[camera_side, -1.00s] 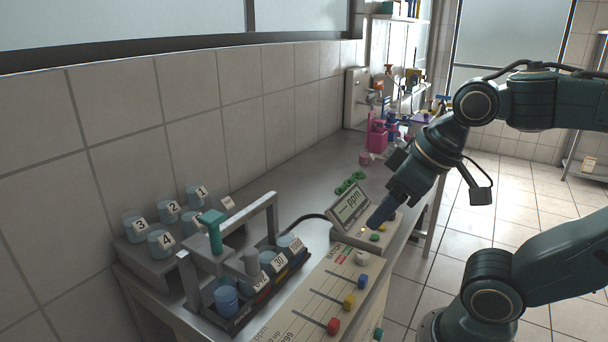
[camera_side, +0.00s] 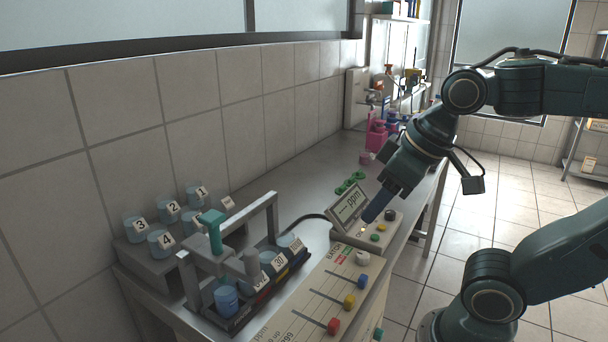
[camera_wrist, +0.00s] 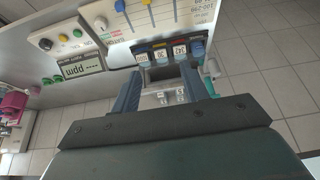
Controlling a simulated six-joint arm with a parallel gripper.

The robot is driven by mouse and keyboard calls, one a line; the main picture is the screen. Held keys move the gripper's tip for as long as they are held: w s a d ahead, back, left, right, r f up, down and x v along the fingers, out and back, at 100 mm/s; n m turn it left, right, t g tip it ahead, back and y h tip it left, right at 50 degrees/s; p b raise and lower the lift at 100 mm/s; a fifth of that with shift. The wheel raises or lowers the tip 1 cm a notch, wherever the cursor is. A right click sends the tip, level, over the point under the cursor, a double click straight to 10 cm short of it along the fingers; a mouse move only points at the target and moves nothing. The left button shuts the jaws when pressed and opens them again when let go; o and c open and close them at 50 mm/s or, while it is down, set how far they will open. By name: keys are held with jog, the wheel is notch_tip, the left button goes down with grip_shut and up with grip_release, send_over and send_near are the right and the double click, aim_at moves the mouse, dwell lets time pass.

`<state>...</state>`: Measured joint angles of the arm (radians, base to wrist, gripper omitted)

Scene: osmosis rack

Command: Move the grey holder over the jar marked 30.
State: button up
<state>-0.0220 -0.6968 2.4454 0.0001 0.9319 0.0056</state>
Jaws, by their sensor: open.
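The jar marked 30 (camera_side: 275,262) is in the dark rack, one back from that jar. In the wrist view the jar marked 30 (camera_wrist: 160,56) sits between two other labelled jars. My gripper (camera_side: 368,216) is over the panel's ppm display end, well right of the holder. In the wrist view its two blue fingers (camera_wrist: 160,88) are apart with nothing held.
A blue jar (camera_side: 226,298) is at the rack's front. Jars marked 1 to 4 stand on a step (camera_side: 165,268) by the wall. The slider panel (camera_side: 315,295) lies right of the rack.

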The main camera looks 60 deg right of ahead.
jog(key=w+a+r+n+g, duration=0.1)
jog(key=w+a+r+g, duration=0.3)
jog(key=w, duration=0.5)
jog(key=n+g, duration=0.1)
jog(key=n, duration=0.1)
send_over(250, 251)
jog(key=shift+r, duration=0.2)
jog(key=shift+f, duration=0.1)
notch_tip(250, 251, down, 14)
jog(key=shift+r, duration=0.2)
dwell(0.4)
grip_shut()
